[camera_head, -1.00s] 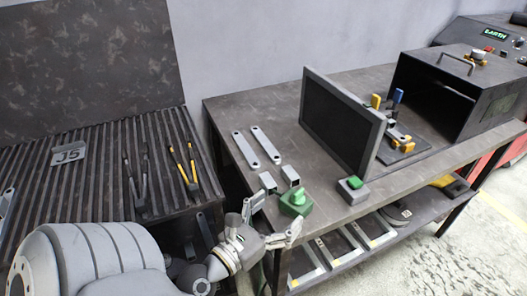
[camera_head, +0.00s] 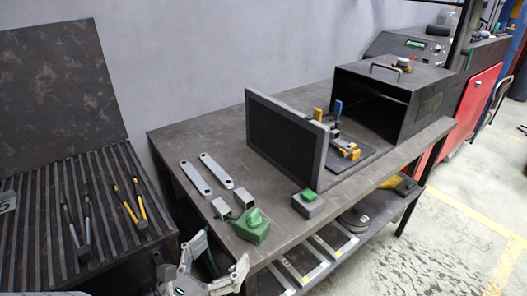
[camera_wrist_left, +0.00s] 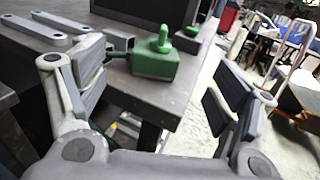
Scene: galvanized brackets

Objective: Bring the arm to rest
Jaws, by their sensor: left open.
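My left gripper (camera_head: 215,262) is at the bottom of the head view, in front of the near left corner of the workbench (camera_head: 283,232). Its two fingers are spread, with nothing between them. In the left wrist view the open fingers (camera_wrist_left: 156,88) frame the bench corner and the floor. A green block with a knob (camera_head: 256,232) stands on the bench just beyond the fingers; it also shows in the left wrist view (camera_wrist_left: 155,64), apart from them. Most of my left arm is out of the head view. My right gripper is in neither view.
Two flat grey brackets (camera_head: 216,171) and small square tube pieces (camera_head: 221,208) lie on the bench. A dark upright panel (camera_head: 284,142), a grey box with a green button (camera_head: 307,203) and an open metal housing (camera_head: 390,95) stand farther right. A ribbed rack (camera_head: 88,215) is left.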

